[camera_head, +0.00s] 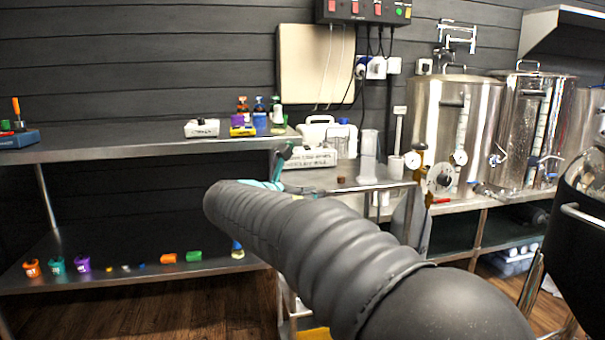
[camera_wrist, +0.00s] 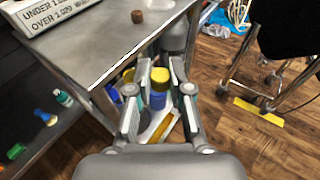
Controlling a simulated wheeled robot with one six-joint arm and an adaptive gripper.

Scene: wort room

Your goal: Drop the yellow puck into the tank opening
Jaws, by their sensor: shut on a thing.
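The yellow puck (camera_wrist: 160,77) shows between the fingertips of my gripper (camera_wrist: 161,76) in the wrist view. My gripper is shut on it, above the floor beside a steel table. In the head view my gripper (camera_head: 282,164) is mostly hidden behind my arm; only a dark and teal part shows near the table. The steel tanks (camera_head: 440,125) stand at the back right in the head view, one with a lid handle on top. Their top openings cannot be made out from here. My gripper is apart from them, to their left.
The small steel table (camera_wrist: 95,45) has a sign (camera_wrist: 50,12) and a brown cork-like piece (camera_wrist: 138,16) on it. Yellow and blue items lie below the gripper. A long steel bench (camera_head: 150,146) runs along the left wall.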

